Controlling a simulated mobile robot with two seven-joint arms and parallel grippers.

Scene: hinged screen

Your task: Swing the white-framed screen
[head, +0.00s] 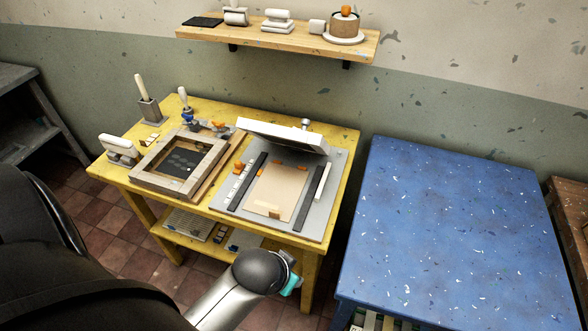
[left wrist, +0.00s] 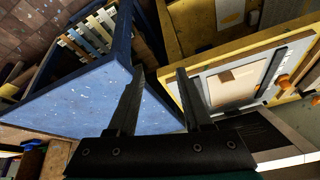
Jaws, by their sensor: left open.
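The white-framed screen (head: 282,133) stands tilted up at the back of a grey base board (head: 326,203) on the yellow table. Its front edge is raised clear of the board, and its dark underside shows. A tan sheet (head: 277,190) lies on the board in front of it. In the left wrist view the screen (left wrist: 288,156) shows at the lower right, partly behind the gripper body. My left gripper (left wrist: 160,70) is open and empty, with nothing between its fingers. In the head view only my wrist shows, in front of the yellow table; the fingers are hidden.
A wooden frame (head: 146,178) lies left of the base board, with several small tools behind it. A blue speckled table (head: 440,230) stands to the right, its top clear. A wall shelf (head: 280,40) holds several items above the yellow table (head: 345,140).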

